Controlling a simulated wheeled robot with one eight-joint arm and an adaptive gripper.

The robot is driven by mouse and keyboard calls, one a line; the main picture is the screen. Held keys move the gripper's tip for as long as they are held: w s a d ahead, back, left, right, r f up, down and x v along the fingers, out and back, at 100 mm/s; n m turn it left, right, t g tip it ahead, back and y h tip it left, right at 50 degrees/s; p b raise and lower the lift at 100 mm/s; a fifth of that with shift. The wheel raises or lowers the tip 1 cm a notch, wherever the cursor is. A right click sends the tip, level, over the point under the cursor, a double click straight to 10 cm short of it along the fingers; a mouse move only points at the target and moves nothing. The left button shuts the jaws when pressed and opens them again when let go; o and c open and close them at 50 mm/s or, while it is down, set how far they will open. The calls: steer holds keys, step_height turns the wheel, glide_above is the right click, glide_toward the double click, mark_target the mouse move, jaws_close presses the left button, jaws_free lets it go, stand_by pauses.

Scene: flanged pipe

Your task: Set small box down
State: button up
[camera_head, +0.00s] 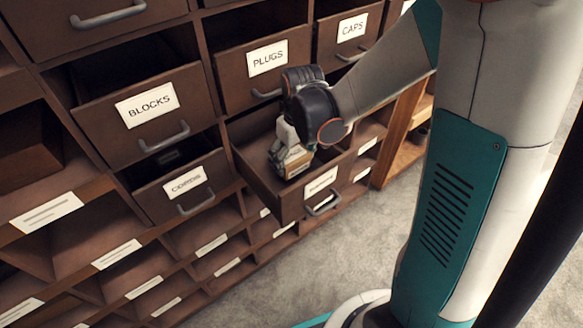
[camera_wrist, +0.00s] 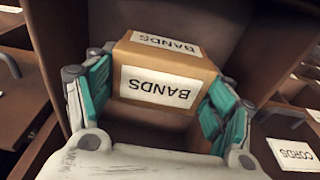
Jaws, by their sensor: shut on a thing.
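The small box (camera_wrist: 168,78) is brown cardboard with white "BANDS" labels, upside down in the wrist view. My gripper (camera_wrist: 158,100) is shut on it, with teal finger pads on both sides of the box. In the head view, my gripper (camera_head: 290,148) points down inside an open drawer (camera_head: 285,205), and the box (camera_head: 294,165) shows low between the fingers. The drawer's front label is too small to read surely. I cannot tell whether the box touches the drawer floor.
The drawer's raised walls and front surround my gripper. Drawers labelled "PLUGS" (camera_head: 267,58), "CAPS" (camera_head: 352,27), "BLOCKS" (camera_head: 147,103) and "CORDS" (camera_head: 185,181) are close by, some pulled out. Open cubbies fill the lower shelf. Clear grey floor (camera_head: 300,268) lies in front.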

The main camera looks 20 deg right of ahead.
steer(key=shift+f+b, duration=0.85)
steer(key=shift+f, duration=1.4)
steer(key=shift+f, duration=0.1)
steer(key=o, duration=1.4)
